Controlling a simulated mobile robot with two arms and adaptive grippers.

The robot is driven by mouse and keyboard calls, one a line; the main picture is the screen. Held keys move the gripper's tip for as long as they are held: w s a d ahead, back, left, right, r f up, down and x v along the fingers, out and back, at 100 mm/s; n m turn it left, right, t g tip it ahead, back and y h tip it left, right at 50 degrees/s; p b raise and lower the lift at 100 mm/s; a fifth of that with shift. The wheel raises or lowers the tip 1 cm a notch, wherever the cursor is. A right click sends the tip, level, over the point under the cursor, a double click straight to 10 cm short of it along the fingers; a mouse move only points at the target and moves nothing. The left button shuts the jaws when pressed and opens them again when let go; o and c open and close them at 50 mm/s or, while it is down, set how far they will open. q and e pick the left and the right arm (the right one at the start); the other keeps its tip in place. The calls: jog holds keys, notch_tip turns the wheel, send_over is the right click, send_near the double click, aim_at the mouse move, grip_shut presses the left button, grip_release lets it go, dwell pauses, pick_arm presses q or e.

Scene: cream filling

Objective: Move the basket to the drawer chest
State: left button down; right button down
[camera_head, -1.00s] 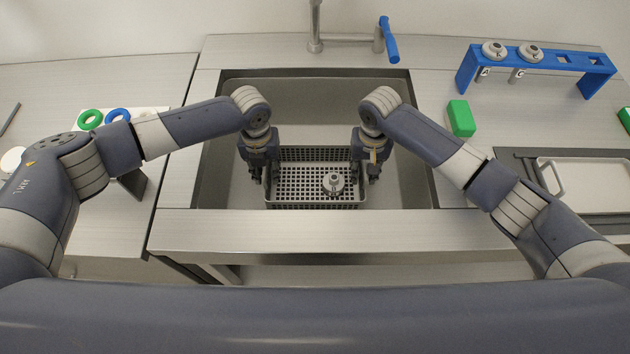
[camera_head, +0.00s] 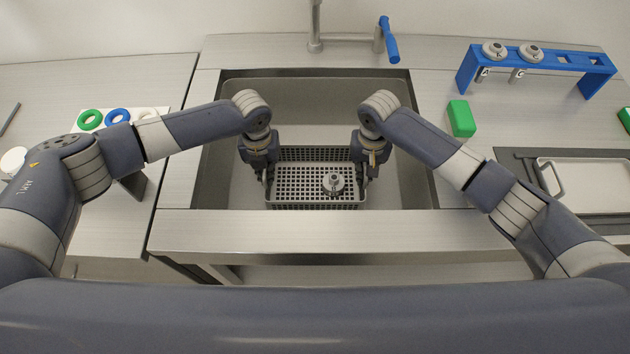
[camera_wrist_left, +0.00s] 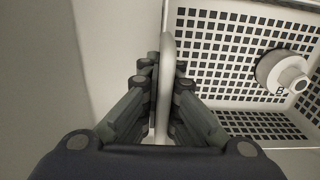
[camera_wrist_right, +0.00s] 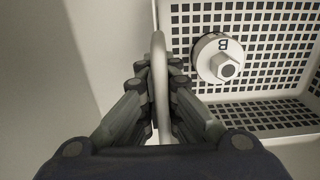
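The light grey perforated basket (camera_head: 300,199) sits in the sink, with a nozzle part (camera_head: 333,182) inside it toward its right. In the left wrist view the part (camera_wrist_left: 283,72) shows the letter B, and it also shows in the right wrist view (camera_wrist_right: 218,60). My left gripper (camera_head: 267,182) is at the basket's left end, its fingers closed around the handle bar (camera_wrist_left: 167,60). My right gripper (camera_head: 363,182) is at the right end, its fingers closed around the other handle bar (camera_wrist_right: 158,65). The drawer chest cannot be made out in these views.
The sink (camera_head: 410,185) walls surround the basket, with a tap (camera_head: 315,30) behind. A blue rack (camera_head: 540,62) with two nozzle parts, a green block (camera_head: 461,118) and a white tray (camera_head: 590,185) are on the right. Green and blue rings (camera_head: 90,120) lie on the left counter.

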pick_arm(q)
jog(key=shift+r, duration=0.25)
pick_arm(e)
jog(key=shift+r, duration=0.25)
